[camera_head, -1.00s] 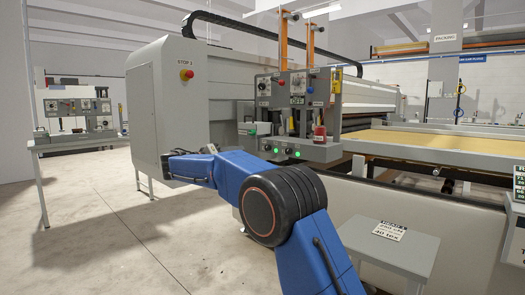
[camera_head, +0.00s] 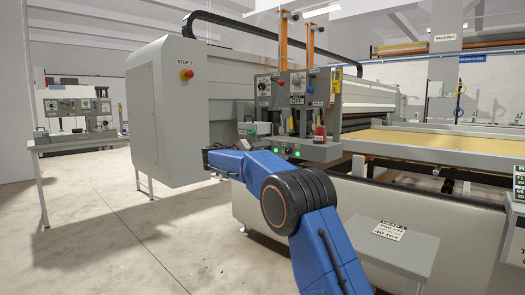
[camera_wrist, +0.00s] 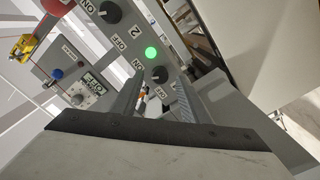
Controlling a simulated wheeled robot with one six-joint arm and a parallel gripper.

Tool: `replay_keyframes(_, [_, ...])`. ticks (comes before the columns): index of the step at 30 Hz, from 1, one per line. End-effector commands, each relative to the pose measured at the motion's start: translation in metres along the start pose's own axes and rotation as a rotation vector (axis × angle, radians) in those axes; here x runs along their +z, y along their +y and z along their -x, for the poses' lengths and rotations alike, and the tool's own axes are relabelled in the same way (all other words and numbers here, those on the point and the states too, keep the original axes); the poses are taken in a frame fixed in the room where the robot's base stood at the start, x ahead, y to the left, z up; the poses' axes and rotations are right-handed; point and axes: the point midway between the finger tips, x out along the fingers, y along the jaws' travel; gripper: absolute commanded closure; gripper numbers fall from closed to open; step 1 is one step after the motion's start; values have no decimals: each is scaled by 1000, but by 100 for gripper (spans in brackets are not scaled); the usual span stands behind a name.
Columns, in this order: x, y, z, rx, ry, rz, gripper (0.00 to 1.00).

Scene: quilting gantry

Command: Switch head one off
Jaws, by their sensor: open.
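My gripper is open and empty. No number shows for that knob. A green lamp (camera_wrist: 151,53), a label "2" and another knob (camera_wrist: 110,12) lie farther up the panel. In the head view my arm hides the gripper.
A red stop button (camera_head: 186,74) is on the cabinet to the left. A small grey table (camera_head: 405,250) with a sign is at the lower right. Open floor lies to the left.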

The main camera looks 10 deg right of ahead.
Motion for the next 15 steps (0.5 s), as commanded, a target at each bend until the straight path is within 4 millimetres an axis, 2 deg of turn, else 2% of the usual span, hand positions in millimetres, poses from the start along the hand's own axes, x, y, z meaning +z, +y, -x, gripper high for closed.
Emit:
replay_keyframes(4, [0,0,-11,0,0,0,59])
replay_keyframes(14, [0,0,-13,0,0,0,59])
replay_keyframes(15, [0,0,-13,0,0,0,66])
